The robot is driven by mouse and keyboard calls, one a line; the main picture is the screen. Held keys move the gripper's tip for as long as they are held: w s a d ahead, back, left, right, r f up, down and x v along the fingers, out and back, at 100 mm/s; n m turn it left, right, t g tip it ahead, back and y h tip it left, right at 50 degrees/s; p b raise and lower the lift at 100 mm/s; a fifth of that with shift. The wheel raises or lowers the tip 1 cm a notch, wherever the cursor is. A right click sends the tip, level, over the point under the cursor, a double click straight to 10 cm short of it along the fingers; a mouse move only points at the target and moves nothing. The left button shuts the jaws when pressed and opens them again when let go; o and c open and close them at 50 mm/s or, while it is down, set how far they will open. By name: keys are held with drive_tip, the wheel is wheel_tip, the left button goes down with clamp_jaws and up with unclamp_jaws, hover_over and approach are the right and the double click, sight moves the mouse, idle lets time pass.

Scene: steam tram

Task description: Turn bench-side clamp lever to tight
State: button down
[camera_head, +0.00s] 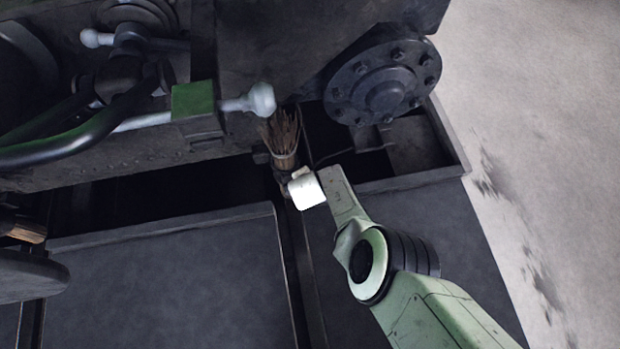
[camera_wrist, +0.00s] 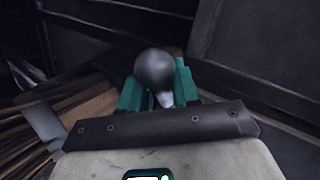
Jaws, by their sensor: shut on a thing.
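In the wrist view, a dark grey ball knob (camera_wrist: 155,67) with a short, paler shank sits between the teal fingers of my gripper (camera_wrist: 158,88). It looks like the end of the clamp lever. My gripper is shut on it. The rest of the lever and its pivot are hidden, so I cannot tell its angle. In the head view, the white end of my wrist (camera_head: 306,190) is beside the straw broom; my fingers and the held knob are hidden there.
The broom (camera_head: 283,138) is close by, and its straw (camera_wrist: 35,125) shows at the left of the wrist view. Above it, a white ball-ended lever (camera_head: 262,99) sticks out beside a green block (camera_head: 193,98). A bolted round flange (camera_head: 383,82) and tray rim (camera_head: 410,180) lie right.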

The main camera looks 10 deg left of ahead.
drive_tip(key=shift+w+d, duration=0.4)
drive_tip(key=shift+d, duration=0.2)
drive_tip(key=c, duration=1.3)
unclamp_jaws()
drive_tip(key=o, duration=0.3)
drive_tip(key=shift+w+d, duration=0.1)
drive_tip(key=shift+d, duration=0.25)
drive_tip(key=shift+a, duration=0.1)
drive_tip(key=shift+a, duration=0.1)
drive_tip(key=shift+s+r, duration=0.15)
drive_tip(key=shift+s, duration=0.1)
drive_tip(key=shift+s+a+r+p, duration=0.1)
drive_tip(key=shift+s+r+p, duration=0.4)
drive_tip(key=shift+p, duration=0.6)
drive_tip(key=shift+w+d+p+v, duration=0.1)
drive_tip(key=shift+d+p+v, duration=0.05)
drive_tip(key=shift+p+v, duration=2.75)
drive_tip(key=shift+w+d+p+v, duration=0.15)
drive_tip(key=shift+p+v, duration=2)
drive_tip(key=shift+p, duration=1.3)
